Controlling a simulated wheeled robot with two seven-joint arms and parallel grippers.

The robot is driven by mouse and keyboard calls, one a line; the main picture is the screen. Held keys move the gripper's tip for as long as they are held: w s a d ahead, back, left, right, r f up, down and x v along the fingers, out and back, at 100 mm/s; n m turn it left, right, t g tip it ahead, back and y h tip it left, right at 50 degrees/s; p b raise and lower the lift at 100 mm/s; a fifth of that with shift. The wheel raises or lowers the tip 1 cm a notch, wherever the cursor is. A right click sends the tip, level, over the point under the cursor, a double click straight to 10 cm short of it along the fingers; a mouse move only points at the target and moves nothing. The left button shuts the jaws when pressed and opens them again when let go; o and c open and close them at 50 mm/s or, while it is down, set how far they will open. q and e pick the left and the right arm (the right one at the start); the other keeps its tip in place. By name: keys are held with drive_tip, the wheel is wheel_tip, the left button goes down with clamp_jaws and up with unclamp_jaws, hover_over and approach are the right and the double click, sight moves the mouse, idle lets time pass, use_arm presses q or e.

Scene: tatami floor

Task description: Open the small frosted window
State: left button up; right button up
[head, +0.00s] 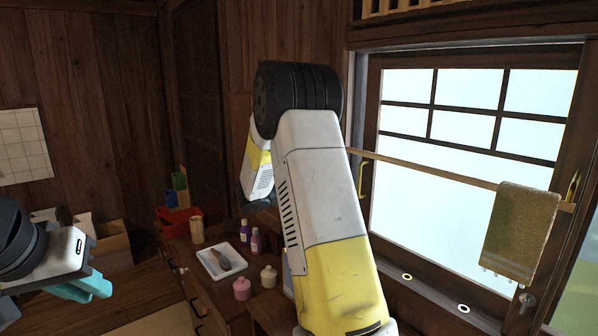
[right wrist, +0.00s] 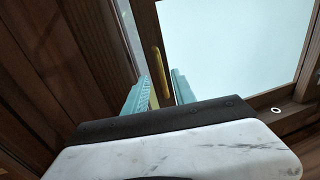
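The frosted window (head: 440,215) fills the right of the head view, a pale pane in a dark wooden frame with dark bars across its top. A brass handle (head: 362,181) is on its left stile; another brass handle (head: 573,187) is at the right. In the right wrist view the left handle (right wrist: 162,75) stands upright beside the pane. My right gripper (right wrist: 162,92) has its teal fingers apart, with the handle showing between them; contact cannot be told. My arm hides this gripper in the head view. My left gripper (head: 88,288) is low at the left, away from the window, its opening unclear.
A wooden rod (head: 420,168) crosses in front of the window, with a tan towel (head: 520,232) hanging at its right. Below, a wooden cabinet (head: 215,305) carries a white tray (head: 207,262), bottles and jars. Two small rings (head: 463,309) show on the sill.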

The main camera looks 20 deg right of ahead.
drive_tip(key=d, duration=0.5)
drive_tip(key=w+d, duration=0.1)
drive_tip(key=d, duration=0.1)
drive_tip(key=shift+d, duration=0.3)
clamp_jaws()
idle(1.3)
